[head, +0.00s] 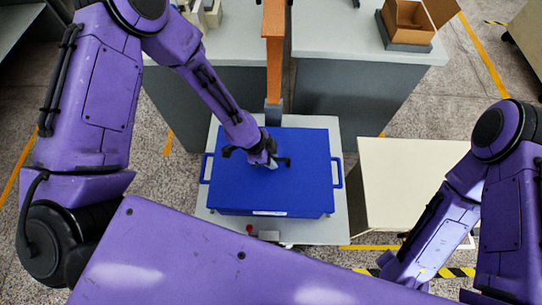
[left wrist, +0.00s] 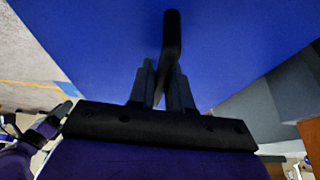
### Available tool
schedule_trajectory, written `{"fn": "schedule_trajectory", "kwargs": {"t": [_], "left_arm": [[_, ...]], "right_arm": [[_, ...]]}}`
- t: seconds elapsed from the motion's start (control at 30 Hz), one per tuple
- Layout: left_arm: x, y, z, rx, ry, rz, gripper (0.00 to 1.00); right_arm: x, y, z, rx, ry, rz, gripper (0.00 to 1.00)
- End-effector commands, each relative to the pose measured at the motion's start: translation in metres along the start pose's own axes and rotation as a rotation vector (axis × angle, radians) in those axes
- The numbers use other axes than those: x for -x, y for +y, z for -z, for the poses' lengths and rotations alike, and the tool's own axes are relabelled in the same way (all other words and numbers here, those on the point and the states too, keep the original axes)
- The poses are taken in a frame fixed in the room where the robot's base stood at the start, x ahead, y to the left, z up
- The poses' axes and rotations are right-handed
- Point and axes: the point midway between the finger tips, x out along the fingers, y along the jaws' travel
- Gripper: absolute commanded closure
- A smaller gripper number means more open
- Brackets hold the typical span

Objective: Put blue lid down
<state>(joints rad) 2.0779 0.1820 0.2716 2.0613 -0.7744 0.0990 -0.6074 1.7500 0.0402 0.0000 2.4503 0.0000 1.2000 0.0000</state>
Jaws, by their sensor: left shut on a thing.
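The blue lid (head: 300,150) covers the top of the blue box (head: 310,213) in the head view. It looks level and roughly lined up with the box, but I cannot tell whether it rests on the rim or is held just above it. My left gripper (head: 266,163) is over the middle of the lid. In the left wrist view its fingers (left wrist: 163,88) are shut on the lid's black handle (left wrist: 171,38), with the lid's blue surface (left wrist: 80,40) filling the upper part.
The box stands on a light table (head: 337,225) with a red button (head: 249,228) at its front edge. An empty cream table (head: 415,185) is to the right. An orange post (head: 273,60) and grey-topped counters (head: 345,35) stand behind. An open cardboard box (head: 408,20) sits at the back right.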

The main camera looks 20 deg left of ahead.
Motion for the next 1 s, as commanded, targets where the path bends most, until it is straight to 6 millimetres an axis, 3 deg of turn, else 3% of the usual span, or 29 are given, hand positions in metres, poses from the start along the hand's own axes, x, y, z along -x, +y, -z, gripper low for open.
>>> {"fn": "schedule_trajectory", "kwargs": {"t": [0.1, 0.13, 0.2, 0.57, 1.0], "left_arm": [[0.0, 0.0, 0.0, 0.0, 0.001, 0.001, 1.0], [0.0, 0.0, 0.0, 0.001, 0.0, 0.001, 0.78], [0.0, 0.0, 0.0, 0.001, 0.0, 0.0, 0.56], [0.006, -0.001, 0.0, 0.003, 0.001, 0.002, 0.56], [0.105, -0.001, 0.002, 0.003, 0.004, 0.004, 0.56]], "right_arm": [[-0.001, 0.0, 0.0, 0.0, 0.0, 0.0, 0.57], [-0.001, 0.0, 0.0, 0.0, 0.0, 0.0, 0.57], [-0.001, 0.0, 0.0, 0.0, 0.0, 0.0, 0.57], [-0.002, 0.0, -0.001, 0.0, 0.0, 0.0, 0.57], [-0.005, -0.001, -0.002, 0.0, 0.0, 0.0, 0.57]]}}
